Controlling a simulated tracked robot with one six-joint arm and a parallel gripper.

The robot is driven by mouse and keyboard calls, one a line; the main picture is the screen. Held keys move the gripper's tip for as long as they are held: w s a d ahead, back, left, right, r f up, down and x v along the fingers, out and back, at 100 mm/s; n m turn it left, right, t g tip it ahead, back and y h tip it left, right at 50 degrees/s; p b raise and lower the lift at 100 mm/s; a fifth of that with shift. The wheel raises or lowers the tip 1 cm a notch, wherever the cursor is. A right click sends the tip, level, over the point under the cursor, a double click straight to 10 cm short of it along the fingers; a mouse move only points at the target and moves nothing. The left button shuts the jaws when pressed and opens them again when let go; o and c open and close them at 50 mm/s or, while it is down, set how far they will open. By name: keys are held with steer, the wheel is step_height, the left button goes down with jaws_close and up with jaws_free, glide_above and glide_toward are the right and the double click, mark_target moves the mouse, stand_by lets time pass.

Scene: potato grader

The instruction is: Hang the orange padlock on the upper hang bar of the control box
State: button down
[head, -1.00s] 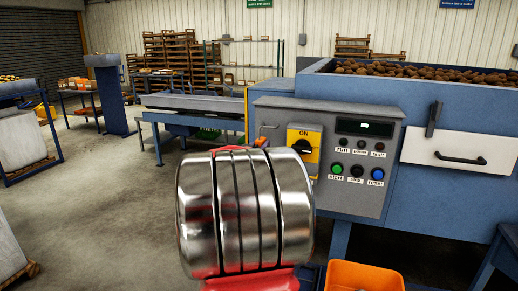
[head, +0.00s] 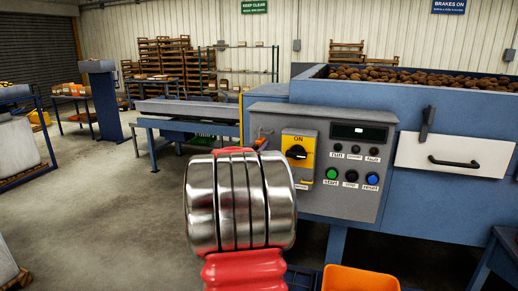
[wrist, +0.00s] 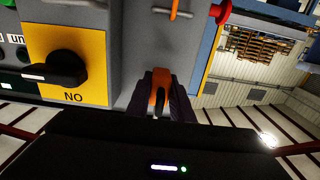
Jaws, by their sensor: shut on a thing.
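The grey control box (head: 318,207) is right of centre in the head view, with a yellow ON switch (head: 299,152) on its front. The wrist view shows the box upside down, with the yellow switch plate (wrist: 72,75) at left. My gripper (wrist: 162,98) is shut on the orange padlock (wrist: 158,88), close to the grey box; whether they touch is unclear. A thin hang bar (wrist: 184,15) with an orange piece on it shows at the top of the wrist view; I cannot tell which bar it is. My arm hides my gripper in the head view, where a small orange patch shows above it.
A red knob (wrist: 221,12) sticks out near the bar in the wrist view. An orange bin (head: 360,279) stands low in front of the machine. The potato hopper (head: 345,90) rises behind the box. Open floor lies to the left.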

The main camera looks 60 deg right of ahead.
steer(key=shift+w+d, duration=0.15)
steer(key=shift+d, duration=1.05)
steer(key=shift+d+f, duration=0.1)
steer(key=shift+d, duration=0.05)
steer(key=shift+f, duration=0.6)
steer(key=c, duration=1.5)
jaws_free()
steer(key=a, duration=0.4)
steer(key=s+a, duration=0.1)
steer(key=a, duration=0.4)
steer(key=s+a, duration=0.1)
steer(key=a, duration=0.3)
steer(key=shift+a, duration=0.4)
